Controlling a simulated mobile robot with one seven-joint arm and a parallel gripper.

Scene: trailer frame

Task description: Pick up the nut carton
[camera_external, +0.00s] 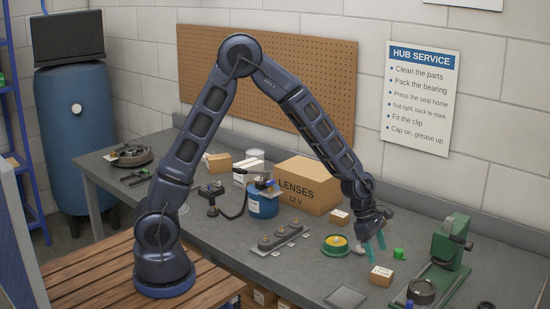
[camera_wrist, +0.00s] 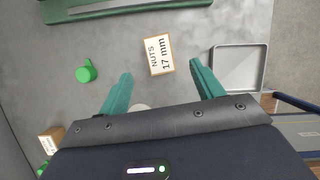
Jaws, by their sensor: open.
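The nut carton (camera_external: 381,275) is a small brown box with a white top label. In the wrist view the carton (camera_wrist: 159,55) reads "NUTS 17 mm" and lies just beyond the gap between my fingertips, slightly tilted in the picture. My gripper (camera_external: 374,249) has teal fingers pointing down, above and behind the carton in the external view. In the wrist view my gripper (camera_wrist: 161,72) has its fingers spread wide with nothing between them. The carton is apart from both fingers.
A small green part (camera_wrist: 86,70) lies left of the carton. A shallow grey tray (camera_wrist: 214,70) lies to its right. A green machine (camera_external: 447,246) stands close by.

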